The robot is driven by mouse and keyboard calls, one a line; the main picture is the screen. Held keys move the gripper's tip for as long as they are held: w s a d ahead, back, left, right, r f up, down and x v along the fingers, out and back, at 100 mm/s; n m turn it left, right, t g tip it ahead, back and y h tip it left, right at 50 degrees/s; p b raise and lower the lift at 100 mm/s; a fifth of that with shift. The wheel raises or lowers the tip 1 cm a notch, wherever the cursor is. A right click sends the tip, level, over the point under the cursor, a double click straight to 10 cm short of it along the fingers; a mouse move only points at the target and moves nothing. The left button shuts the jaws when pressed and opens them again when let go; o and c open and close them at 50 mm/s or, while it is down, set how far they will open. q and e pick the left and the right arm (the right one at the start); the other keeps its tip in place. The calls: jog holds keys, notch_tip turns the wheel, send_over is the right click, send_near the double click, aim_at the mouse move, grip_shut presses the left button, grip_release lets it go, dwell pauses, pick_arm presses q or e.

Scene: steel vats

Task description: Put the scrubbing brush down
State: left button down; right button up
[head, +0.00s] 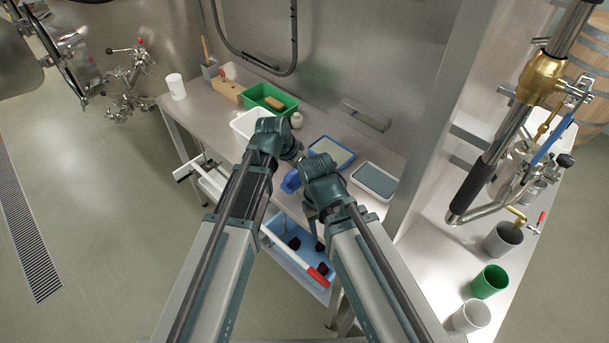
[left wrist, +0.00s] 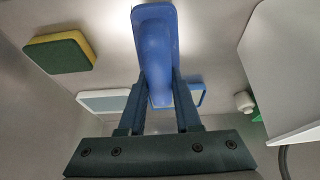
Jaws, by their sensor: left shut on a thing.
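The scrubbing brush (left wrist: 154,42) is blue, with a long rounded handle and a wider flat end. In the left wrist view it lies between the two fingers of my left gripper (left wrist: 160,95), which is shut on its handle. In the head view a blue part of the brush (head: 291,181) shows between my two arms, over the front of the steel bench (head: 222,108). I cannot tell whether the brush touches the bench. My right gripper (head: 319,232) points down by the bench's front edge; its finger opening is not clear.
A blue-rimmed tray (head: 349,165) and a grey-topped tray (head: 375,182) lie right of the brush. A white tub (head: 240,124) and green tray (head: 289,99) stand left. A green-and-yellow sponge (left wrist: 60,52) shows in the left wrist view. A blue bin (head: 272,242) sits below.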

pick_arm(q)
jog(key=b+x, duration=0.3)
jog(key=shift+s+a+f, duration=0.1)
jog(key=shift+f, duration=0.35)
jog(key=shift+s+a, duration=0.1)
jog(key=shift+f+b, duration=0.15)
jog(key=shift+b, duration=0.25)
jog(key=c, duration=0.6)
grip_release()
